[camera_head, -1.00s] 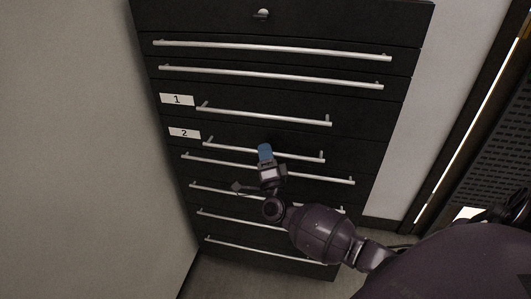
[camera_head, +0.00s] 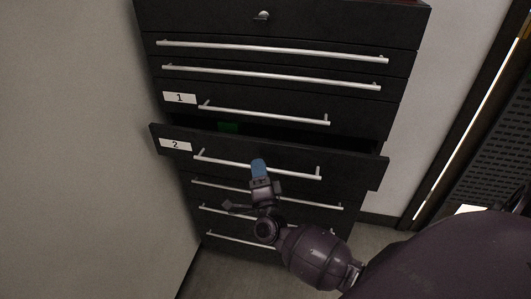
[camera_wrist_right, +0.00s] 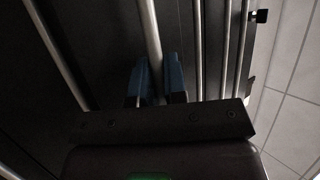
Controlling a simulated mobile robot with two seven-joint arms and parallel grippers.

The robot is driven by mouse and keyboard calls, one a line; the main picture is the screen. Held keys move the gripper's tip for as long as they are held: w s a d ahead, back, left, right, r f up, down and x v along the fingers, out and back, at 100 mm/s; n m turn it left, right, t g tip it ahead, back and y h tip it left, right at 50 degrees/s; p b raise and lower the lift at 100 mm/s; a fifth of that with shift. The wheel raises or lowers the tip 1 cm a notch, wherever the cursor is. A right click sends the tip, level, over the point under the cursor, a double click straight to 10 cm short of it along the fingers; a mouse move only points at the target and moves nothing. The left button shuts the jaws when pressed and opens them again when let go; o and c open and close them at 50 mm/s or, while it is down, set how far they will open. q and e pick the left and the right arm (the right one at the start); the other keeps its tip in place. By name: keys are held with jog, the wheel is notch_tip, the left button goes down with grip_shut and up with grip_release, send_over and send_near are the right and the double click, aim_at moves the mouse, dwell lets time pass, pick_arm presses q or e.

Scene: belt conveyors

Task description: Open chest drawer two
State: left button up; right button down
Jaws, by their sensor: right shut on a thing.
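The black chest stands in front of me in the head view. Its drawer two (camera_head: 348,165), with a white label "2" (camera_head: 176,145), is pulled partly out. Its long silver handle (camera_head: 222,162) crosses the drawer front. My right gripper (camera_head: 259,167), with blue fingertips, is at the middle of this handle. In the right wrist view, the blue fingers of my right gripper (camera_wrist_right: 157,82) are on either side of the handle bar (camera_wrist_right: 150,35), shut on it. My left gripper is not in view.
Drawer one, with label "1" (camera_head: 179,98), is shut above, as are the other drawers with long silver handles. A grey wall (camera_head: 70,130) stands close on the left. A strip of floor (camera_head: 378,236) is free at the right of the chest.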

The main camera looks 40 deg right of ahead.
pick_arm(q)
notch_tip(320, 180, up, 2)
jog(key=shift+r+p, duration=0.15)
jog(key=shift+p, duration=0.8)
pick_arm(e)
jog(key=s+a, duration=1.6)
jog(key=a, duration=0.2)
jog(key=shift+a, duration=0.35)
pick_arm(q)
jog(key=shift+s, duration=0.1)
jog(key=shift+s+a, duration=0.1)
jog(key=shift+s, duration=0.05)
pick_arm(e)
jog(key=c, duration=1.5)
grip_release()
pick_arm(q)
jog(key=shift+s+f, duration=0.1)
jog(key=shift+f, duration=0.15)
pick_arm(e)
jog(key=shift+f, duration=0.15)
